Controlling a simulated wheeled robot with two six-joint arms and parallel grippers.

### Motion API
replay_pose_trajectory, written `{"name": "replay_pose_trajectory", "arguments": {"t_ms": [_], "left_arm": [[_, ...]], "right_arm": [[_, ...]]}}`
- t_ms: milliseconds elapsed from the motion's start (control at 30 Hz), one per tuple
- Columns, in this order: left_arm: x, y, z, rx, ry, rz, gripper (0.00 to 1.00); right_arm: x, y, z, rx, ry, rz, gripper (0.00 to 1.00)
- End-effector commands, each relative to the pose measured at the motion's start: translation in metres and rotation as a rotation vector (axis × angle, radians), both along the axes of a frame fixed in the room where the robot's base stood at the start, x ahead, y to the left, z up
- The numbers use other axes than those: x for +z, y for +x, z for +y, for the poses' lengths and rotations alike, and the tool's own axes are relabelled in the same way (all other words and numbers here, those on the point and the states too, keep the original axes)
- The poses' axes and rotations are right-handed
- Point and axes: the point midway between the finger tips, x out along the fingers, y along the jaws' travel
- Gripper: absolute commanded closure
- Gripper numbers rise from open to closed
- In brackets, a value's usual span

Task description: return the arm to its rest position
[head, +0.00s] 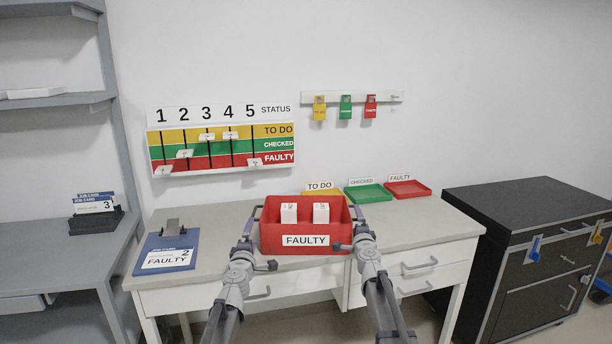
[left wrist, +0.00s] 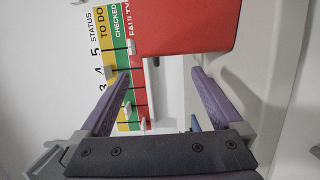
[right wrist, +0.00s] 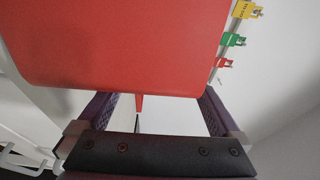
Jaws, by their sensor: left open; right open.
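A red bin (head: 305,225) labelled FAULTY is at the front middle of the desk, with two white boxes (head: 289,213) (head: 321,212) inside. I cannot tell if its base touches the desk. My left gripper (head: 262,238) is open at the bin's left side. My right gripper (head: 349,231) is open at its right side. In the left wrist view the bin's red wall (left wrist: 185,25) lies beyond the spread fingers (left wrist: 165,105). In the right wrist view the red wall (right wrist: 120,45) fills the top, beyond the spread fingers (right wrist: 155,110).
The desk (head: 440,225) holds a blue clipboard (head: 168,250) at left and yellow, green (head: 368,193) and red (head: 408,190) trays at the back. A status board (head: 222,147) hangs on the wall. A dark cabinet (head: 530,240) stands right, a grey shelf unit (head: 60,245) left.

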Motion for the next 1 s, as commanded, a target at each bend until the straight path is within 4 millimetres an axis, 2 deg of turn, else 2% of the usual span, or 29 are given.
{"name": "replay_pose_trajectory", "arguments": {"t_ms": [33,200,500,1000], "left_arm": [[0.0,0.016,0.0,0.0,0.001,0.0,0.0],[0.0,0.047,0.0,0.001,-0.001,0.0,0.0],[0.0,0.086,0.001,0.001,-0.001,0.0,0.0],[0.0,0.089,-0.007,0.001,0.0,0.002,0.0]], "right_arm": [[0.0,0.0,0.0,0.0,0.0,0.0,0.0],[0.0,-0.001,0.0,0.0,0.0,0.0,0.0],[0.0,-0.001,0.0,0.0,0.0,0.0,0.0],[0.0,0.0,0.008,0.0,0.0,-0.001,0.0]]}}
